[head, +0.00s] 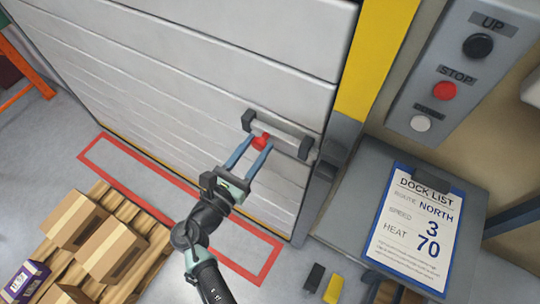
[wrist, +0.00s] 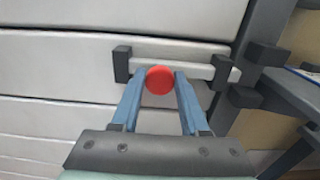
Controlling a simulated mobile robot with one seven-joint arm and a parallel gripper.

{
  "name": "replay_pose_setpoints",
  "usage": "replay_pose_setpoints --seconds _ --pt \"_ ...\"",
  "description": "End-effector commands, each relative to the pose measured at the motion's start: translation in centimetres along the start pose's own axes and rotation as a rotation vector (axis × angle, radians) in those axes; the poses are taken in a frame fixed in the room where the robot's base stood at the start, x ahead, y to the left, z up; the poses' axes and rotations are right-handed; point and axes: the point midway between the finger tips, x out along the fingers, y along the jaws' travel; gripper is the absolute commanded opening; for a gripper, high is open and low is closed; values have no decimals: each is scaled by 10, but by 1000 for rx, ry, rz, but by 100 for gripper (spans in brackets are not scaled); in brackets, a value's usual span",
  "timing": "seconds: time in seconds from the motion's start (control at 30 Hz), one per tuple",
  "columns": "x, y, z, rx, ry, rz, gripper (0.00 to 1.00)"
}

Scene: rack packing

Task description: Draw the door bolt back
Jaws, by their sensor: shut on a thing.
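The door bolt is a pale grey bar (head: 283,135) held in dark brackets across the lower right of the white slatted door (head: 215,65). It also shows in the wrist view (wrist: 196,68). A red knob (head: 261,140) stands out from the bolt near its left bracket; in the wrist view the red knob (wrist: 160,80) sits between the fingertips. My gripper (head: 253,143) is shut on the red knob, with one blue finger on each side of it.
Right of the door are a grey control box (head: 455,90) with UP and STOP buttons and a cabinet with a clipboard (head: 415,228). A pallet with cardboard boxes (head: 113,250) stands lower left. A red outline (head: 185,185) marks the floor before the door.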

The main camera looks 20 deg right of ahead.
Motion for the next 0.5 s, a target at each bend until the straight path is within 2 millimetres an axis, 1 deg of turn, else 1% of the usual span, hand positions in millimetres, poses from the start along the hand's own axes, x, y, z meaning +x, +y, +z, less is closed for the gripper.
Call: replay_pose_setpoints --seconds 0.03,0.1,0.37,0.4,0.47,0.5 --pt "-1 6 -2 -1 1 3 0" --pt "0 8 -1 -2 1 2 0" --pt "0 7 -1 -4 1 -1 0" --pt "0 7 -1 -4 1 -2 50" --pt "0 7 -1 -4 1 -2 60" --pt "0 7 -1 -3 1 -2 68"
